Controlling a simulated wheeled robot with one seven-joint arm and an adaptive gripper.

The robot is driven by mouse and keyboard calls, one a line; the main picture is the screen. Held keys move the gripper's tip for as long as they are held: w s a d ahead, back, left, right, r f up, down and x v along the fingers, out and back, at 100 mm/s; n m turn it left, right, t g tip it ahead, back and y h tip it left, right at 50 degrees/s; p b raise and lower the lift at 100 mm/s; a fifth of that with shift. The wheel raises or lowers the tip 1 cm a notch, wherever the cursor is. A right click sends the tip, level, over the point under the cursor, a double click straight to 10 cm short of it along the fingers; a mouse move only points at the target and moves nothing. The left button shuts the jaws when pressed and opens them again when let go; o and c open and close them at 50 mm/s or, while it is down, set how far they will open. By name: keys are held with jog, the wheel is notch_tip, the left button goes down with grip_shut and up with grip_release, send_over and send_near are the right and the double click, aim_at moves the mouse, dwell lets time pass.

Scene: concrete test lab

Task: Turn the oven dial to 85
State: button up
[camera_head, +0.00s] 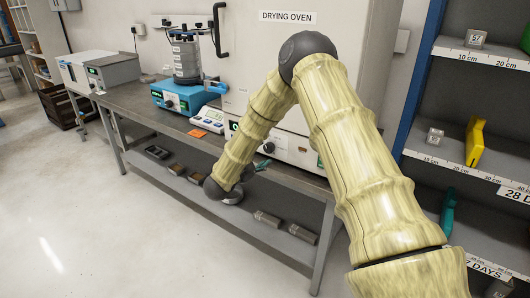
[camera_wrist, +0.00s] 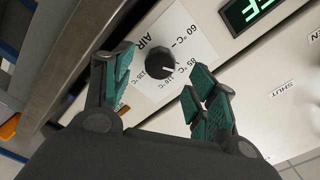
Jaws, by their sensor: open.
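The drying oven (camera_head: 250,62) is a large pale cabinet on the bench, with a control panel low on its front. Its dial (camera_wrist: 160,62) is a round black knob with a small white mark toward its lower right in the wrist view. I cannot tell exactly which label the mark points at. The dial (camera_head: 267,148) also shows in the head view. My gripper (camera_wrist: 159,80) is open, with teal finger pads on either side of the dial and a visible gap to it. It is empty.
A green-lit display (camera_wrist: 246,12) sits beside the dial, partly cut off. Blocks lie on the shelf below. Shelving (camera_head: 480,55) stands at right.

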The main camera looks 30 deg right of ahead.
jog(key=v, duration=0.7)
jog(key=shift+a, duration=0.1)
